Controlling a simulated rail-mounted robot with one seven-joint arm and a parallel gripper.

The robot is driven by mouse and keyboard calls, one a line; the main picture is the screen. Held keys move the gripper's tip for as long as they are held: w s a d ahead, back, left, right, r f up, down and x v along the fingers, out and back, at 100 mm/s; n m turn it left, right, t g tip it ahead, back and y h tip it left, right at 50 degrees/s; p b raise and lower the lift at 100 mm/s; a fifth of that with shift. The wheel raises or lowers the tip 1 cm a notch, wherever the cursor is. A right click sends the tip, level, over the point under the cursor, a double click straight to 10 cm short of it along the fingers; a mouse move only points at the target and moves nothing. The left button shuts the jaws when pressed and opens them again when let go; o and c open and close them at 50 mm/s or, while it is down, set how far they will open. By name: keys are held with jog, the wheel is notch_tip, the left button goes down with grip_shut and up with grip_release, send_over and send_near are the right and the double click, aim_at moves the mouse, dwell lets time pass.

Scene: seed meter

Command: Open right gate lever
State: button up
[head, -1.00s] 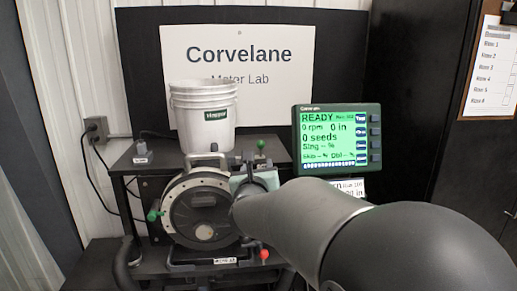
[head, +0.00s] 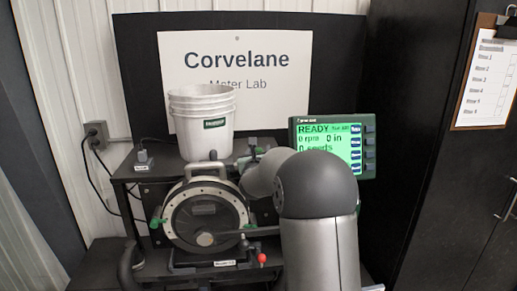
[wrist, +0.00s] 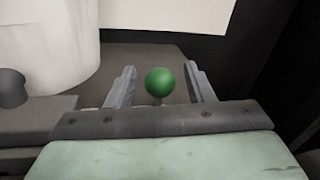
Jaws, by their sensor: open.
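A round green knob (wrist: 160,82), which looks like the lever's end, shows in the wrist view between the two fingers of my gripper (wrist: 160,70). The fingers are open, with a visible gap on each side of the knob. Below the knob its stem is mostly hidden by my gripper's body. In the head view my arm and gripper cover the area right of the round seed meter (head: 205,215), so the knob is hidden or too small to make out there.
A white bucket (head: 202,125) stands on the bench behind the meter; its side also shows in the wrist view (wrist: 45,45). A display (head: 330,150) reading READY is to the right, partly behind my arm. A green handle (head: 156,222) is at left, a red knob (head: 262,258) low in front.

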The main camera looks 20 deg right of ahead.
jog(key=shift+w, duration=0.15)
grip_shut()
jog(key=b, duration=0.2)
jog(key=shift+a+f+b, duration=0.1)
jog(key=shift+f+b, duration=0.2)
jog(key=shift+b, duration=0.05)
jog(key=shift+a+r+b, duration=0.15)
jog(key=shift+a+b, duration=0.05)
jog(key=shift+b, duration=0.45)
jog(key=shift+r, duration=0.15)
grip_release()
